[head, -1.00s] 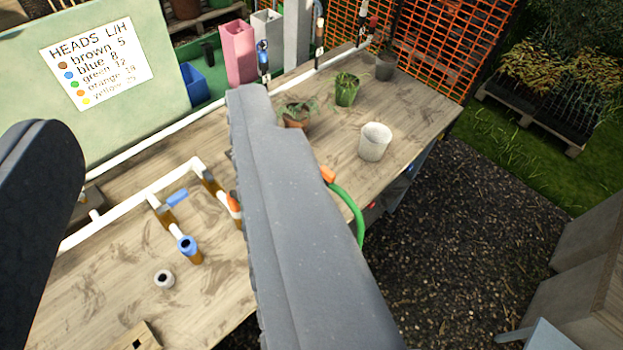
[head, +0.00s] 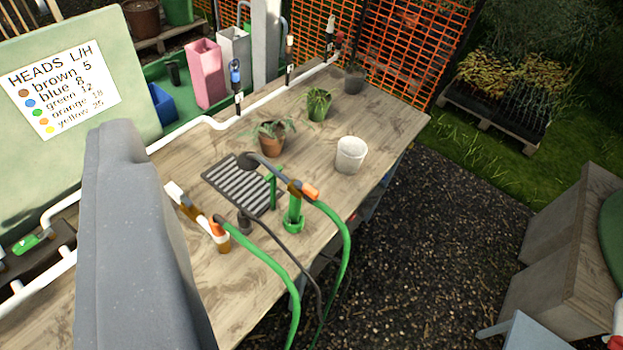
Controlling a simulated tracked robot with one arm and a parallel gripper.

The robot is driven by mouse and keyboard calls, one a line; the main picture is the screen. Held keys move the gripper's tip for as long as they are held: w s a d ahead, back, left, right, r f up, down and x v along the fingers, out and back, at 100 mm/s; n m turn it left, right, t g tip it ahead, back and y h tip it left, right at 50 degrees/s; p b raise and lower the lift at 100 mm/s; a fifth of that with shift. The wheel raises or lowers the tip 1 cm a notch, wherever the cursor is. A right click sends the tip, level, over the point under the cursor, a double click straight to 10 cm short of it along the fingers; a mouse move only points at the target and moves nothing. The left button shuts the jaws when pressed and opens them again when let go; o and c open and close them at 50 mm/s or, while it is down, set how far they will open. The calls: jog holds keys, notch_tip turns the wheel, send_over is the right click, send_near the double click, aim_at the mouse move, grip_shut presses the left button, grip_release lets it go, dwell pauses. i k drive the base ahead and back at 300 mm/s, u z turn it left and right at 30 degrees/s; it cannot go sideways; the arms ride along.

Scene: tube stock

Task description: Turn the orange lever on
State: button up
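A large grey part of mine, which looks like one finger of my gripper (head: 130,230), fills the left foreground. No second finger shows, so the gap and any hold cannot be judged. An orange piece (head: 216,228) sits on a pipe end at the bench, just right of the grey part. A second orange piece (head: 310,191) is on the green hose near a green upright fitting (head: 293,212). Which one is the orange lever I cannot tell; the lever may be hidden behind the grey part. Nothing orange is seen touching my gripper.
Green hoses (head: 338,250) hang over the front edge of the wooden bench (head: 385,125). A grey grate (head: 232,184), potted plants (head: 271,138) and a white pot (head: 350,154) stand on it. A sign (head: 65,89) hangs at left. Gravel (head: 430,240) lies open at right.

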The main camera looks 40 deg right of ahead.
aim_at(306, 188)
jog(key=i, duration=0.9)
